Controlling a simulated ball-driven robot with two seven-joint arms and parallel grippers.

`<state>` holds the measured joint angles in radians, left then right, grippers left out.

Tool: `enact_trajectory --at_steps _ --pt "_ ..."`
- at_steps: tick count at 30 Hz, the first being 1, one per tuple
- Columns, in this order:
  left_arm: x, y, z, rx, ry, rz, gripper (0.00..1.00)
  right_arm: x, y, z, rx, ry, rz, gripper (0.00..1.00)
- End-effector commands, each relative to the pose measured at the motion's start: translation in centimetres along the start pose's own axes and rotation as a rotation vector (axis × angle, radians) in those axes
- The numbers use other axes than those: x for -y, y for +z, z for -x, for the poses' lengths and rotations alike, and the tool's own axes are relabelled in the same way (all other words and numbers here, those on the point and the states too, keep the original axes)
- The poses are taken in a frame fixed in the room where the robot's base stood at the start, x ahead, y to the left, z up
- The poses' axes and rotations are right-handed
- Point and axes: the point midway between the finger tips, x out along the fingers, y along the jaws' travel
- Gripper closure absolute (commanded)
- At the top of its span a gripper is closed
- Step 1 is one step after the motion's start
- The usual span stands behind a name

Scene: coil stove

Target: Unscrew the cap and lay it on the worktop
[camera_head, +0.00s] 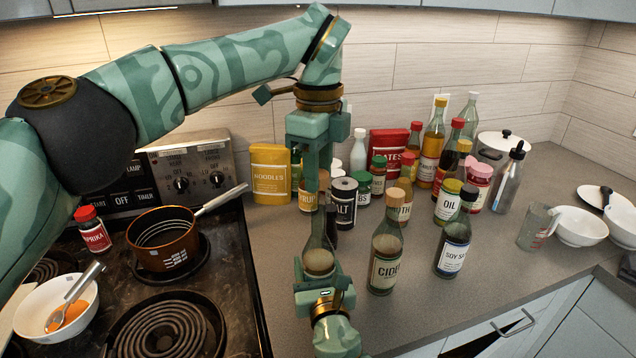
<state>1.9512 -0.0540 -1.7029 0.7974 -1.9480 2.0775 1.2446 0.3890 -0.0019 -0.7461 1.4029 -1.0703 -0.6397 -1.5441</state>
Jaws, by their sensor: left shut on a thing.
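A glass bottle (319,258) with a brownish content stands upright at the front of the grey worktop (290,329), left of the cider bottle. My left gripper (320,188) points straight down over this bottle and is shut at its top. The cap is hidden between the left fingers. My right gripper (322,277) comes in from the bottom of the view, with a finger on each side of the bottle's lower body, and looks shut on it.
A cider bottle (385,262) stands close on the right, and a soy sauce bottle (453,243) is beyond it. Several jars and bottles crowd behind. A stove with a copper pan (163,241) is on the left. The front right worktop has some bare room.

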Motion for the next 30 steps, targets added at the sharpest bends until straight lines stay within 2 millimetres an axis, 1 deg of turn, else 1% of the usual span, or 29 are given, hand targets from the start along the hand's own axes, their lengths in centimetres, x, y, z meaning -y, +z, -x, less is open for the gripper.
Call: enact_trajectory --at_steps 1,5,6,7,8,16,19,23,27,30 --pt "0.0 0.0 0.0 0.000 0.001 0.001 0.96 0.1 -0.4 0.1 -0.007 -0.001 0.000 1.00" --pt "0.0 0.0 0.0 -0.001 0.001 0.000 0.96 0.1 -0.4 0.1 -0.007 -0.001 0.000 1.00" --pt "0.0 0.0 0.0 -0.001 0.001 0.000 0.96 0.1 -0.4 0.1 -0.007 -0.001 0.000 0.31" --pt "0.0 0.0 0.0 -0.001 0.001 0.000 0.96 0.1 -0.3 0.1 -0.006 -0.001 0.001 0.22" --pt "0.0 0.0 0.0 -0.001 0.001 0.000 0.96 0.0 -0.3 0.1 -0.006 -0.001 0.000 0.16" --pt "0.0 0.0 0.0 -0.001 0.001 0.000 0.96 0.0 -0.1 0.1 -0.002 0.000 0.000 0.16" --pt "-0.1 0.0 0.3 0.000 0.000 0.000 0.96 0.0 -0.1 0.8 -0.003 0.000 0.000 0.16" --pt "-0.2 -0.1 1.2 0.002 -0.003 0.000 0.96 0.1 0.0 3.1 -0.004 0.000 0.000 0.16" --pt "-0.2 -0.1 2.0 0.003 -0.006 0.000 0.96 0.0 0.0 6.6 -0.004 0.001 0.000 0.16" --pt "-0.3 -0.1 2.3 0.004 -0.007 0.000 0.96 0.1 -0.1 8.8 -0.005 0.000 0.000 0.16"
